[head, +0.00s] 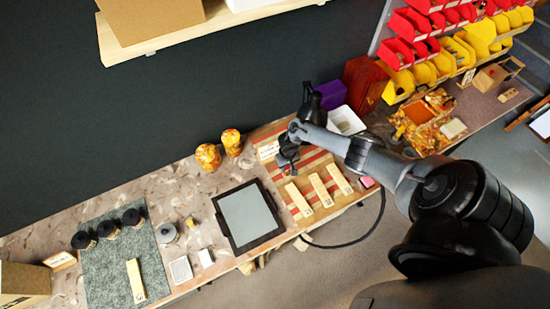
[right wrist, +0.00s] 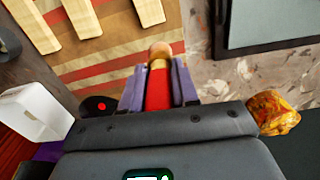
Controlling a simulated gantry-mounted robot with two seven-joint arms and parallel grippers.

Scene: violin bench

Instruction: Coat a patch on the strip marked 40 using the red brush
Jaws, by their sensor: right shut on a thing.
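My right gripper (head: 287,160) is over the far-left part of the striped board (head: 268,131). In the right wrist view the gripper (right wrist: 159,85) is shut on the red brush (right wrist: 158,88), whose red handle, gold band and tan tip show between the fingers. Three pale strips lie side by side on the striped board: a left one (head: 299,199), a middle one (head: 321,189) and a right one (head: 340,178). Another pale strip (head: 136,280) lies on the grey-green mat (head: 100,265). Their dark end marks are too small to read. My left gripper is out of view.
A black-framed grey panel (head: 248,215) lies left of the striped board. Several dark jars (head: 107,229) stand on the mat. A white tub (head: 345,120) and a purple box (head: 330,95) are behind the right arm.

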